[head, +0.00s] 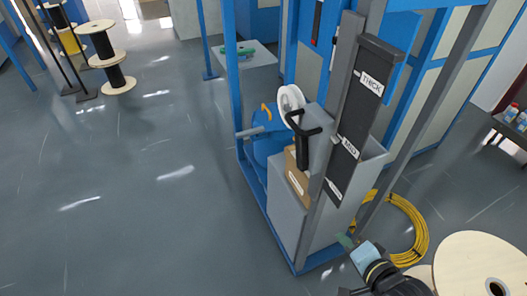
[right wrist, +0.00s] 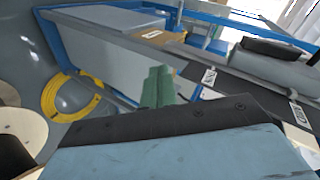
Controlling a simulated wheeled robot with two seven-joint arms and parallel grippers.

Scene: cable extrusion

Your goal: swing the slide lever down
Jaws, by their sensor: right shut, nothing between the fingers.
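The blue-framed station stands right of centre in the head view. Its sloped dark plate (head: 353,135) carries labels, THICK near the top, MID in the middle and another too small to read at the bottom. The plate also shows in the right wrist view (right wrist: 250,90). A black T-shaped handle (head: 303,148) points up beside the plate; I cannot tell for sure whether it is the slide lever. My right gripper (head: 346,241) is low at the plate's bottom end, apart from the handle. Its green fingers (right wrist: 158,86) are shut and empty. My left gripper is out of view.
A coil of yellow cable (head: 420,232) lies on the floor right of the station. A wooden spool (head: 462,268) is beside my right arm. A small table (head: 246,58) stands behind the station. The floor on the left is clear up to the far spools (head: 107,55).

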